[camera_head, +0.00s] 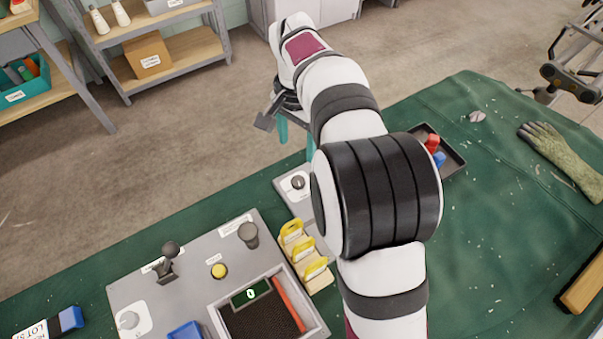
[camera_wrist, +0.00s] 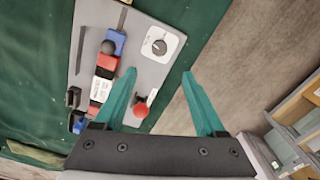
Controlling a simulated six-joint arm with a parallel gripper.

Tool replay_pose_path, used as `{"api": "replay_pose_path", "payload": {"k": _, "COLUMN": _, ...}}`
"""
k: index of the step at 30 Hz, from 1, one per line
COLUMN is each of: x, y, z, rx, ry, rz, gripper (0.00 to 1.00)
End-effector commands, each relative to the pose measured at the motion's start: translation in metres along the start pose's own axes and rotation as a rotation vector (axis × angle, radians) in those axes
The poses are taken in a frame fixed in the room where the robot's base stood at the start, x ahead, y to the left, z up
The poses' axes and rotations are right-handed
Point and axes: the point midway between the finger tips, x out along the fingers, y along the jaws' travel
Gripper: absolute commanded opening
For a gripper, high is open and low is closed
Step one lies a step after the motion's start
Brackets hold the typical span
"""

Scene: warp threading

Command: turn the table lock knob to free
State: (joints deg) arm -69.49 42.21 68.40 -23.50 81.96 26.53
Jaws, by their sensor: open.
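In the wrist view a round dark-faced knob (camera_wrist: 159,46) with a pale pointer mark sits on a white square plate at the end of a grey panel (camera_wrist: 143,78). A knob (camera_head: 298,182) on a white plate also shows in the head view, left of my arm. Its label is too small to read. My gripper (camera_wrist: 158,76) is open and empty, with its teal fingers apart and the knob in view beyond the fingertips. In the head view my gripper (camera_head: 296,138) is above and beyond the panel, partly hidden by my arm.
A red-ball lever (camera_wrist: 141,110) stands on the panel between my fingers in the wrist view. Red and blue parts (camera_wrist: 105,65) are beside it. Another knob (camera_head: 130,320) sits on the larger grey console (camera_head: 130,290). Yellow holders (camera_head: 303,250) stand between the panels.

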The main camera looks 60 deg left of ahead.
Motion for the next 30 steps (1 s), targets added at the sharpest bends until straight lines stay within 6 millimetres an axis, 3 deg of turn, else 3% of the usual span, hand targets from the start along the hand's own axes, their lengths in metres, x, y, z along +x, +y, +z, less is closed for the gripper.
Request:
{"api": "replay_pose_path", "payload": {"k": 6, "x": 0.067, "y": 0.002, "z": 0.001, "rx": 0.000, "ry": -0.006, "rz": 0.006, "gripper": 0.73}}
{"api": "replay_pose_path", "payload": {"k": 13, "x": 0.119, "y": 0.002, "z": 0.000, "rx": 0.000, "ry": -0.004, "rz": 0.004, "gripper": 0.73}}
{"api": "replay_pose_path", "payload": {"k": 18, "x": 0.133, "y": 0.001, "z": 0.000, "rx": 0.000, "ry": -0.003, "rz": 0.003, "gripper": 0.73}}
{"api": "replay_pose_path", "payload": {"k": 26, "x": 0.134, "y": 0.001, "z": 0.000, "rx": 0.000, "ry": -0.002, "rz": 0.002, "gripper": 0.73}}
{"api": "replay_pose_path", "payload": {"k": 30, "x": 0.133, "y": 0.001, "z": 0.000, "rx": 0.000, "ry": -0.002, "rz": 0.002, "gripper": 0.48}}
